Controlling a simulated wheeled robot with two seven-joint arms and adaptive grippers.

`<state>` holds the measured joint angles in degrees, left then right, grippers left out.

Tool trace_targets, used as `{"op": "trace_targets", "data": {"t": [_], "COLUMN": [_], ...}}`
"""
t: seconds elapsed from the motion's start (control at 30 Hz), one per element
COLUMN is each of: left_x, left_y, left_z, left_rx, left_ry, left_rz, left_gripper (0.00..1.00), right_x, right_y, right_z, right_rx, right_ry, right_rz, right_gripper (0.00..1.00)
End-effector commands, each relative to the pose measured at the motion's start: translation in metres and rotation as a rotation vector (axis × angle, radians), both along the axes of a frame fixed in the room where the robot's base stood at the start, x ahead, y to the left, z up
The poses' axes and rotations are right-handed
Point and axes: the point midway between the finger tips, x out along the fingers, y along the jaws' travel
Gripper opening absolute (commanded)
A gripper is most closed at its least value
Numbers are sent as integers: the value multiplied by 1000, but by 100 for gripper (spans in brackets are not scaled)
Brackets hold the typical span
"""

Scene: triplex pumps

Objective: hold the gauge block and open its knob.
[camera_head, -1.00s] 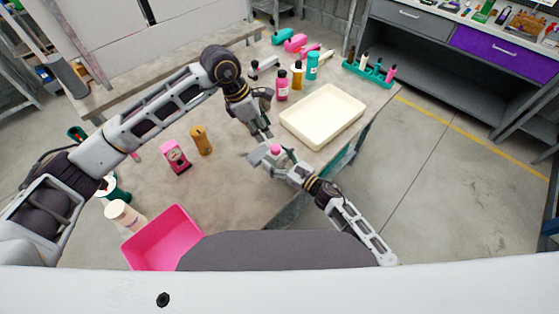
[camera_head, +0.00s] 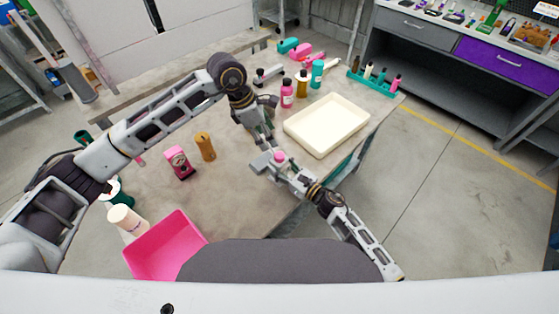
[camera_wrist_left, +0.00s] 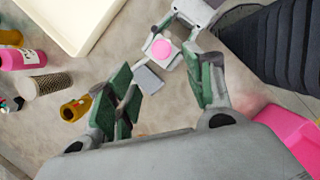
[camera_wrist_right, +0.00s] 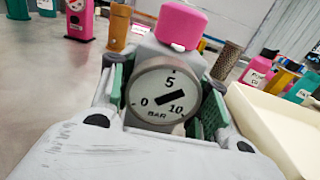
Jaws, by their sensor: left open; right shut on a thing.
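The gauge block (camera_wrist_right: 150,60) is grey, with a round white dial marked 0, 5, 10 BAR and a pink knob (camera_wrist_right: 181,25) on top. My right gripper (camera_head: 282,165) is shut on the block, with green finger pads on both sides of the dial in the right wrist view. In the left wrist view the knob (camera_wrist_left: 161,49) shows beyond and between my left gripper's fingertips (camera_wrist_left: 158,68). My left gripper is open and empty. It appears apart from the knob. A flat grey piece (camera_wrist_left: 148,80) juts out beside the knob.
A cream tray (camera_head: 326,124) lies on the bench just beyond my right gripper. A pink bin (camera_head: 165,248) stands at the near left. A pink gauge unit (camera_head: 180,162), a tan cylinder (camera_head: 205,146) and several bottles stand on the bench.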

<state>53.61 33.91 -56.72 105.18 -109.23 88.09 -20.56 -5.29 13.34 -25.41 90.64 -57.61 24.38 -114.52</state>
Motion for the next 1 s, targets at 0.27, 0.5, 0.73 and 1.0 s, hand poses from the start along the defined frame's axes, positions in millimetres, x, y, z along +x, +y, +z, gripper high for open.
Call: {"op": "trace_targets", "data": {"t": [0.27,0.5,0.73,1.0], "left_x": [13,20,22,20], "left_y": [-7,-29,-52,-72], "left_z": [33,68,84,78], "left_rx": [-7,2,39,141], "left_ry": [-62,-133,-174,-177], "left_rz": [-11,-57,-104,-191], "left_gripper": [53,53,53,53], "right_x": [0,0,0,0], "right_y": [0,0,0,0], "right_z": [0,0,0,0], "right_rx": [0,-1,-1,-1], "right_ry": [0,1,1,1], "right_rz": [0,0,0,0], "right_gripper": [7,7,7,7]}}
